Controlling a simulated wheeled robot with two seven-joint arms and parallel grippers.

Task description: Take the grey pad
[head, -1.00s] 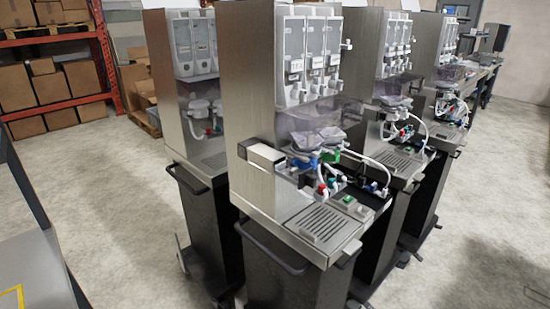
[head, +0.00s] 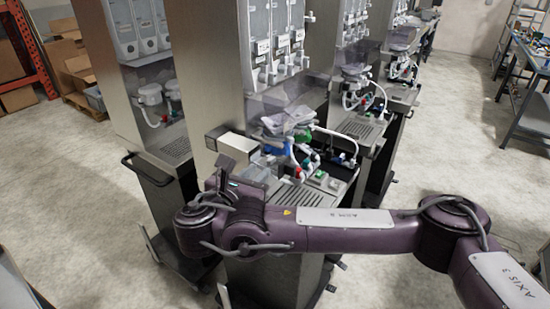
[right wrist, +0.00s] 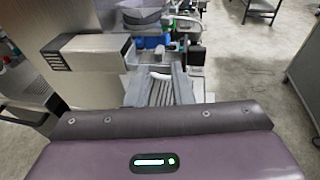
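My right gripper (head: 240,172) is in front of the nearest dispenser, low at its left side, close to the slatted drip tray (head: 296,195). In the right wrist view, two grey fingers (right wrist: 160,92) stand apart, with the slats of the tray visible between them. Nothing is clearly held. I cannot surely pick out a grey pad; the gripper and arm hide part of the dispenser's front ledge. My left gripper is not in view.
A white box (head: 240,147) juts from the dispenser's left side, near the gripper; it also shows in the right wrist view (right wrist: 95,52). Hoses and coloured valves (head: 305,150) crowd behind the tray. More dispensers stand beside. A bench (head: 530,80) is at the right.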

